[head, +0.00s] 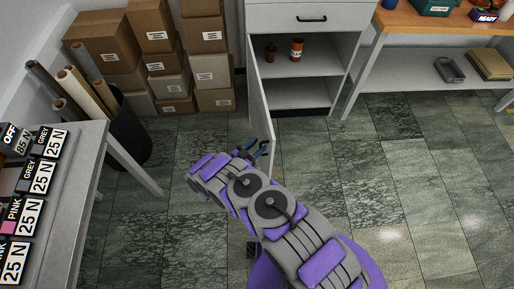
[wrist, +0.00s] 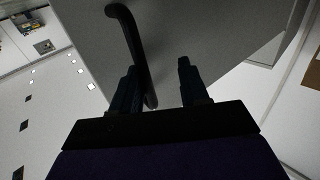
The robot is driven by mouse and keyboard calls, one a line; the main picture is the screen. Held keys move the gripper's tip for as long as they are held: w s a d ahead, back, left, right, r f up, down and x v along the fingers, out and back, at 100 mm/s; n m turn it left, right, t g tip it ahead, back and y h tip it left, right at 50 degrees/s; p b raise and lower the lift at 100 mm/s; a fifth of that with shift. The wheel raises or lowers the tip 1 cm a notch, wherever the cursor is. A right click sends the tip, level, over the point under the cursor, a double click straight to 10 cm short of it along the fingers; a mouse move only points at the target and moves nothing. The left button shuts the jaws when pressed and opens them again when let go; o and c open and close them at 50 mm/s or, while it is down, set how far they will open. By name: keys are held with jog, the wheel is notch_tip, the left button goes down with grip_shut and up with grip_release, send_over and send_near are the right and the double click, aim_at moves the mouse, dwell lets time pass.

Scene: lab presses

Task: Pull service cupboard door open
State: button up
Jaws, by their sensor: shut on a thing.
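The service cupboard (head: 341,70) stands at the top centre, with a closed drawer above its compartment. Its door (head: 259,95) is swung wide open toward me, seen nearly edge-on, hinged on the left side. The inside shelf and lower space show. My gripper (head: 262,148) is at the door's near edge, low in the head view. In the wrist view, the dark bar handle (wrist: 133,38) runs between my fingers, close to the left one, and my gripper (wrist: 158,72) is shut on it. The grey door panel (wrist: 220,35) lies behind. The handle is hidden in the head view.
Two bottles (head: 296,49) stand on the cupboard shelf. Stacked cardboard boxes (head: 205,60) and a black bin with rolls (head: 128,135) are at left. A grey table (head: 85,190) holds labelled blocks. A wooden bench (head: 440,25) is at right. Tiled floor at right is clear.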

jog(key=shift+s+d+f, duration=0.1)
jog(key=shift+s+f, duration=0.05)
dwell(0.5)
jog(key=v, duration=1.7)
